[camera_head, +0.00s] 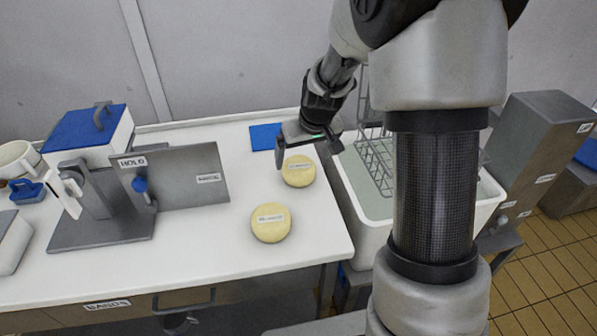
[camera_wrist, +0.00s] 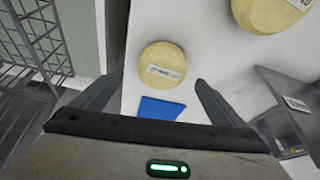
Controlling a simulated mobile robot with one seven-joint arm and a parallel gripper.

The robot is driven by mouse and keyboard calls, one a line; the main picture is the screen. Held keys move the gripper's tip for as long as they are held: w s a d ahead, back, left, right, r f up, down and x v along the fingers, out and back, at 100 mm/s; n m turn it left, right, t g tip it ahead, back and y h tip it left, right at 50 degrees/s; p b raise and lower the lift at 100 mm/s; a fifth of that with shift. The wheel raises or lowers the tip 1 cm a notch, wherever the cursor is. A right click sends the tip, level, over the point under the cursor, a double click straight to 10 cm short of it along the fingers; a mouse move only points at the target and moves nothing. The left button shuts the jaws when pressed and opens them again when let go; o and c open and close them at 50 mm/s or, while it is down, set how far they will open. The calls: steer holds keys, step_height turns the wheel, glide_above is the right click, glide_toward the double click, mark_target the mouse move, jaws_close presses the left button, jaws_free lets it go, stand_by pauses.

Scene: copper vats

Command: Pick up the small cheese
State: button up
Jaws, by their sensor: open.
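Two round, pale yellow cheeses with white labels sit on the white table. The smaller-looking cheese (camera_head: 298,173) is the farther one, near the table's right edge. It also shows in the wrist view (camera_wrist: 162,60), ahead of and between my fingertips. The larger-looking cheese (camera_head: 271,224) is nearer the front and shows partly cut off at the top of the wrist view (camera_wrist: 268,14). The label writing is too small to read surely. My gripper (camera_head: 308,156) is open and empty, above and close to the smaller cheese. I cannot tell the exact height gap.
A blue flat piece (camera_head: 263,137) lies on the table (camera_head: 235,255) behind the smaller cheese. A metal press-like stand with an upright plate (camera_head: 190,175) is at left. A white basin (camera_head: 353,207) with a wire rack (camera_head: 376,165) adjoins the right edge.

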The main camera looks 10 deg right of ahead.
mark_target(299, 163)
steer(key=shift+a+x, duration=0.15)
steer(key=shift+x, duration=1.6)
steer(key=shift+a+x, duration=0.1)
steer(key=shift+x, duration=1.65)
steer(key=shift+w+r, duration=0.2)
steer(key=c, duration=1.4)
